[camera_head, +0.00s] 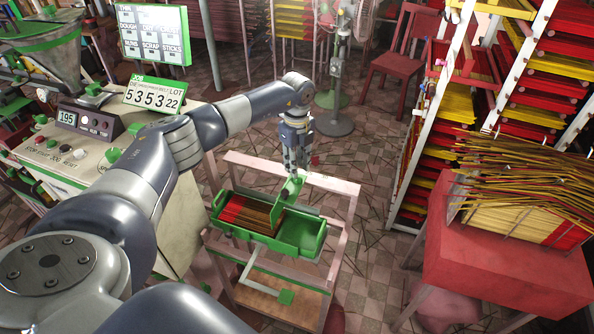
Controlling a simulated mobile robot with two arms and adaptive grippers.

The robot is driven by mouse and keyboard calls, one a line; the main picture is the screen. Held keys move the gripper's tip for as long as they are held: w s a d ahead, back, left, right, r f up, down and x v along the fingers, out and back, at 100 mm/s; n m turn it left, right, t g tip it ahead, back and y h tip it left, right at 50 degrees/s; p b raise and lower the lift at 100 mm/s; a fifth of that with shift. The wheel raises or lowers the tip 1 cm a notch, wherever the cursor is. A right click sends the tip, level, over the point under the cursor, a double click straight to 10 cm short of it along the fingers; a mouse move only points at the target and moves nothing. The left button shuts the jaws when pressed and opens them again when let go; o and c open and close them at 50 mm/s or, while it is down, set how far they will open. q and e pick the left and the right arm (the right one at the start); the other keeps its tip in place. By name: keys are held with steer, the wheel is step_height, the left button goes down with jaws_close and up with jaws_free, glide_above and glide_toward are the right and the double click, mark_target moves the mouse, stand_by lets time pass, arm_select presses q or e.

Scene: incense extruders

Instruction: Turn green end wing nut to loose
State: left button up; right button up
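A green tray (308,246) with thin dark red and brown sticks (248,213) in its left part sits on a pale wooden frame. A green upright piece (291,188) rises at the tray's far side; it is too small to tell whether this is the green end wing nut. My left gripper (297,170) points down right above this piece, at or very near its top. Its fingers are too small to show whether they are open or shut, or touching the piece. My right gripper is not in view.
A pale bench with a "5353 22" sign (154,96), a "195" display (85,122) and green knobs stands left. A red table (500,270) bearing a stick bundle stands right. A white rack (418,150), red chair (402,55) and fan stand (334,110) are behind. Tiled floor shows between.

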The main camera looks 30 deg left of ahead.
arm_select(q)
step_height(320, 180, up, 8)
steer(key=shift+r, duration=0.2)
stand_by(0.5)
